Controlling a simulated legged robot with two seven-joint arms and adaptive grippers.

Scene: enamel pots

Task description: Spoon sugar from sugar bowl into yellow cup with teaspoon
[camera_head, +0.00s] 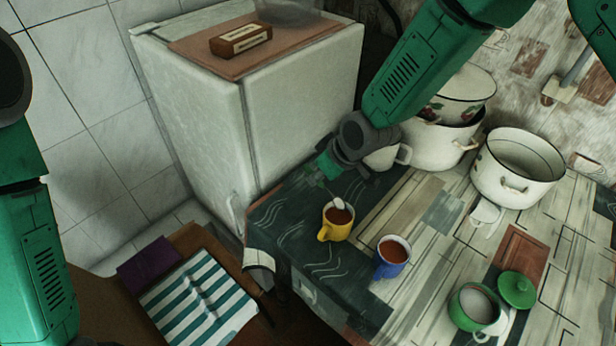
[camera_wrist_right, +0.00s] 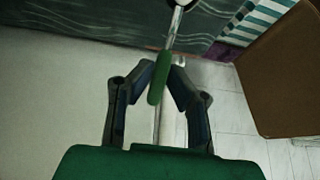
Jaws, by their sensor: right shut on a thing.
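My right gripper (camera_head: 328,180) is shut on the green handle of the teaspoon (camera_wrist_right: 159,82), which shows between its fingertips in the right wrist view (camera_wrist_right: 161,80). In the head view the pale bowl of the teaspoon (camera_head: 338,203) is over the mouth of the yellow cup (camera_head: 334,230). I cannot tell if it holds sugar or touches the dark reddish drink. The green sugar bowl (camera_head: 462,316), with pale contents, stands open at the table's lower right. Its green lid (camera_head: 516,290) lies beside it. My left gripper is out of view.
A blue cup (camera_head: 388,268) stands to the right of the yellow cup. White enamel pots (camera_head: 517,175) stand at the back of the table (camera_head: 425,240). A white fridge (camera_head: 200,110) is behind on the left. A striped cloth (camera_head: 200,300) covers a seat at lower left.

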